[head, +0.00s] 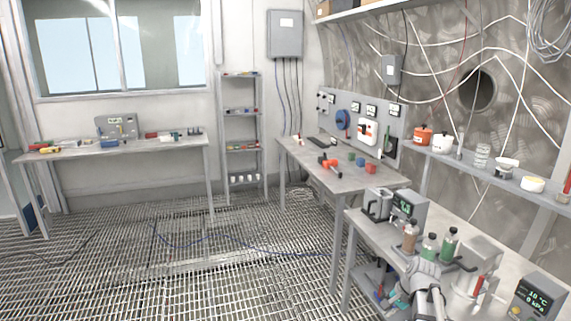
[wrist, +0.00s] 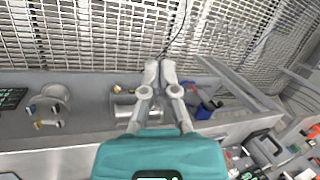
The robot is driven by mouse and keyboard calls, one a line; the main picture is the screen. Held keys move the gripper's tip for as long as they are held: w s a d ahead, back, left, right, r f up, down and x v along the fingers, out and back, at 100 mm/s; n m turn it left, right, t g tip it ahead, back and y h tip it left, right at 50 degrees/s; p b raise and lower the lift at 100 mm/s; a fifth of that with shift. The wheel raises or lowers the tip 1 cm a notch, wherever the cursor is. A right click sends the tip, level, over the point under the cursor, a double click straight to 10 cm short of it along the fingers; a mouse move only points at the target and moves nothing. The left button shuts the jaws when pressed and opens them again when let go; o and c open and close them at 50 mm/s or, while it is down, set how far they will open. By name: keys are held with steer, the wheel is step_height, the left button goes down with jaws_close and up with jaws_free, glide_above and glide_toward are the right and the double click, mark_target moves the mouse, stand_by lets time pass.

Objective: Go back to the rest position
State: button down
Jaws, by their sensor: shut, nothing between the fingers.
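My gripper (wrist: 159,72) shows in the wrist view, with its teal body at the bottom and its two grey fingers reaching up the picture. The fingertips are together and I see nothing between them. The fingers lie in front of a grey bench edge and the floor grating below. In the head view, grey links of my arm show at the lower right, beside the near workbench (head: 368,226). I cannot clearly make out the fingertips there.
The near bench carries bottles (head: 449,243), a device with a display (head: 408,205) and another display unit (head: 538,297). A second bench (head: 345,180) holds small blocks and an orange tool. A shelf (head: 487,172) runs along the right wall. The grated floor (head: 190,270) is mostly open at left.

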steer(key=s+a+n+g+h+p, duration=0.1)
steer(key=s+a+n+g+h, duration=0.1)
steer(key=s+a+n, duration=0.8)
steer(key=a+n+h, duration=0.1)
steer(key=a, duration=0.2)
steer(key=shift+s+a+r, duration=0.3)
steer(key=shift+a, duration=0.1)
stand_by(1.7)
